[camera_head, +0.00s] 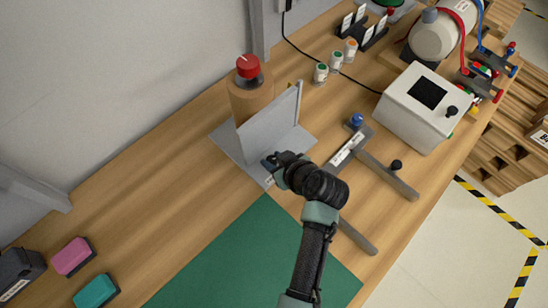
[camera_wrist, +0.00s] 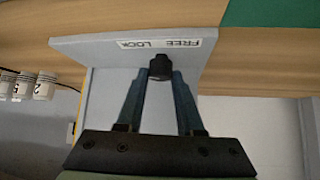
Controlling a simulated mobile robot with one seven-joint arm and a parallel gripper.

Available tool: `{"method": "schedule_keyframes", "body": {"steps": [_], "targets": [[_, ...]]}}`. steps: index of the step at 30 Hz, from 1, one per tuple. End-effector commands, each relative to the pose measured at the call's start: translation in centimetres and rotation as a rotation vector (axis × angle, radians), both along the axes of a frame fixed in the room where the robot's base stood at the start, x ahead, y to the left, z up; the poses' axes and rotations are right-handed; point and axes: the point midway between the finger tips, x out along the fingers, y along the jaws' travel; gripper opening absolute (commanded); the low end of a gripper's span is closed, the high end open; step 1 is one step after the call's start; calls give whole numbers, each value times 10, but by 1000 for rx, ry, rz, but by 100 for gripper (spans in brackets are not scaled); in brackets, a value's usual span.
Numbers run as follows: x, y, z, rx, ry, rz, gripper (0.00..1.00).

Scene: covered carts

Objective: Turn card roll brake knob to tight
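A brown card roll (camera_head: 252,98) stands upright on a grey stand (camera_head: 228,140), behind the stand's upright plate. A red knob (camera_head: 248,66) with a pale pointer line tops the roll. In the wrist view, a small black knob (camera_wrist: 160,66) sits on a grey plate (camera_wrist: 105,50), beside a white label (camera_wrist: 175,43) reading FREE and LOCK, upside down. My gripper (camera_wrist: 162,74) has one finger on each side of the black knob, and the fingers seem to touch it. In the head view, my gripper (camera_head: 271,164) is low at the plate's near side, hiding the black knob.
A white box with a dark screen (camera_head: 427,93) stands to the right. A grey bar frame (camera_head: 385,173) with blue and black knobs lies between. Small labelled jars (camera_head: 336,60) stand behind. A green mat (camera_head: 255,255) is clear in front; pink (camera_head: 73,256) and teal blocks (camera_head: 95,291) lie left.

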Motion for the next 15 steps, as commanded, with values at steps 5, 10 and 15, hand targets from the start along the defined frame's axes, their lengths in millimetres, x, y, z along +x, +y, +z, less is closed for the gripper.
{"method": "schedule_keyframes", "body": {"steps": [5,10,15], "targets": [[0,0,0,-1,0,-1,0],[0,0,0,-2,0,-4,0],[-1,0,1,-3,1,-37,0]]}}
